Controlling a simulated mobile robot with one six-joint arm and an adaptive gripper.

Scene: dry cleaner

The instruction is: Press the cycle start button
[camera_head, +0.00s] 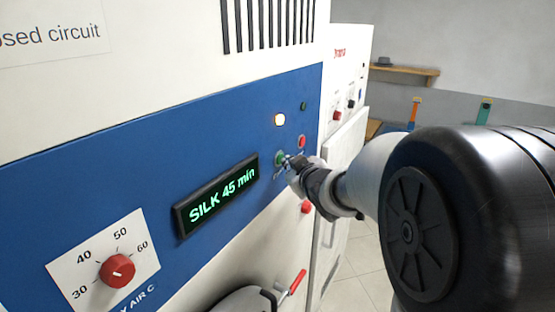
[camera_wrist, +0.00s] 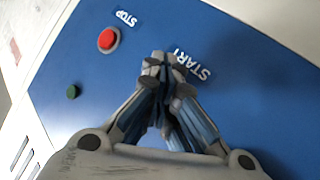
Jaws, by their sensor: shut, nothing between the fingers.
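The green cycle start button (camera_head: 280,159) is on the blue panel in the head view, right of the display. My gripper (camera_head: 288,162) is shut and empty, with its fingertips at the button, partly covering it. In the wrist view the closed fingertips (camera_wrist: 160,62) are beside the START label (camera_wrist: 192,64) and hide the button. I cannot tell whether the fingertips touch or press it. The lit display (camera_head: 222,194) reads "SILK 45 min". A round lamp (camera_head: 280,120) above the button glows warm white.
A red STOP button (camera_wrist: 109,40) is close to my fingertips; it also shows in the head view (camera_head: 301,141). A small dark green round part (camera_wrist: 73,91) is nearby. A red dial (camera_head: 117,270) and red-handled lever (camera_head: 297,282) are lower on the machine.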

